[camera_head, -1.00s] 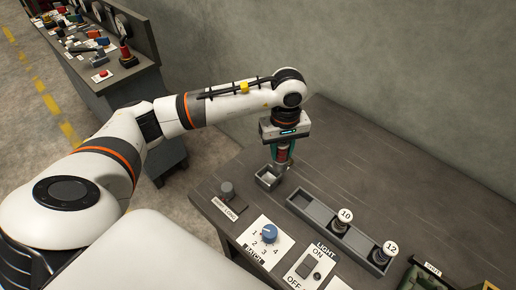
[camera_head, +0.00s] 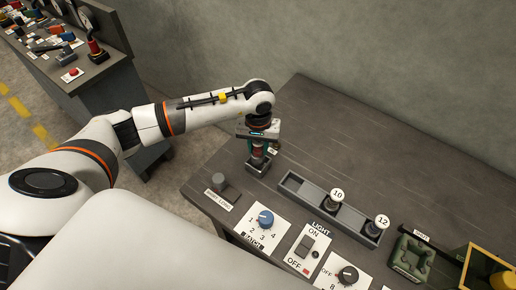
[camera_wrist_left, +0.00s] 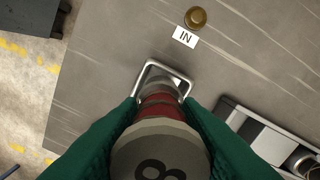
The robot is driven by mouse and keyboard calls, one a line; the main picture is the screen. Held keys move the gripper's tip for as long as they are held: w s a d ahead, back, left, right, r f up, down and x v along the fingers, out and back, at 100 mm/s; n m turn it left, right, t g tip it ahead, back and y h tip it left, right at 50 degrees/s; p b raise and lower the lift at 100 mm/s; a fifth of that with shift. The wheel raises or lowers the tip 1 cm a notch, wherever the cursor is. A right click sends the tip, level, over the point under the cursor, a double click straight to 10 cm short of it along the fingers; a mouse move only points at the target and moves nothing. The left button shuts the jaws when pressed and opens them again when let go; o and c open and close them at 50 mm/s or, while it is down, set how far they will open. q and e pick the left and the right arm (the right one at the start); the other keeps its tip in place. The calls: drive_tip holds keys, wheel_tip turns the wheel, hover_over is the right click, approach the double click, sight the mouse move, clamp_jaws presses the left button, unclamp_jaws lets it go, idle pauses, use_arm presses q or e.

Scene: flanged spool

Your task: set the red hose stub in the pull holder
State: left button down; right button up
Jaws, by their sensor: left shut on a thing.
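My left gripper (camera_head: 260,152) is shut on the red hose stub (camera_head: 258,154), held upright by its sides. In the left wrist view the stub has a grey round cap marked 8 and a red body (camera_wrist_left: 160,108) between my green fingers. Below it stands a small square metal-rimmed holder (camera_head: 257,169), whose rim also shows in the left wrist view (camera_wrist_left: 142,78). The stub's lower end is at the holder's opening; how deep it sits is hidden. No readable label shows that this is the pull holder. My right gripper is not in view.
A grey tray (camera_head: 306,197) with pieces capped 10 (camera_head: 338,194) and 12 (camera_head: 382,221) lies to the right. A dark knob (camera_head: 219,181), blue dial (camera_head: 265,219), light switch (camera_head: 304,246) and green holder (camera_head: 409,258) line the front. The table's back is clear.

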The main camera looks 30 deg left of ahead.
sight(258, 152)
use_arm(q)
wheel_tip(258, 152, down, 2)
drive_tip(key=shift+f, duration=0.1)
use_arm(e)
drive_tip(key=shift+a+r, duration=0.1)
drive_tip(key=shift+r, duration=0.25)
use_arm(q)
drive_tip(key=shift+f, duration=0.1)
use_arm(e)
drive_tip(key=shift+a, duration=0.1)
use_arm(q)
drive_tip(key=shift+f+b, duration=0.3)
drive_tip(key=c, duration=1)
unclamp_jaws()
drive_tip(key=shift+c, duration=0.2)
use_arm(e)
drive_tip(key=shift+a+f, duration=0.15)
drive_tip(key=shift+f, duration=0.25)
